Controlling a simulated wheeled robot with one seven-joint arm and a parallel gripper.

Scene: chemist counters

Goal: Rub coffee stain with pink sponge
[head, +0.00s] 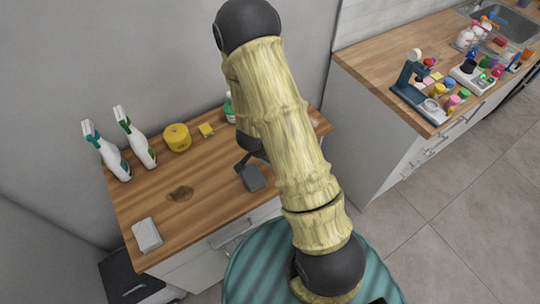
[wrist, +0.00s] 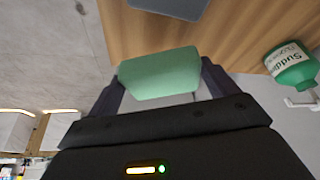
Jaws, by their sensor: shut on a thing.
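The coffee stain (head: 180,194) is a brown patch on the wooden counter (head: 215,205), left of my arm in the head view. In the wrist view my gripper (wrist: 160,80) is shut on a green sponge-like block (wrist: 160,75), with a finger on each side of it. The held block looks green, not pink, and I make out no pink sponge on this counter. In the head view my arm hides most of the gripper and the block. The gripper is right of the stain, apart from it.
A grey block (head: 253,178) lies on the counter near my gripper. A pale grey block (head: 147,234) lies at the front left. Two spray bottles (head: 135,137), a yellow pot (head: 177,137), a yellow sponge (head: 206,130) and a green-and-white bottle (wrist: 290,65) stand behind. The wood around the stain is clear.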

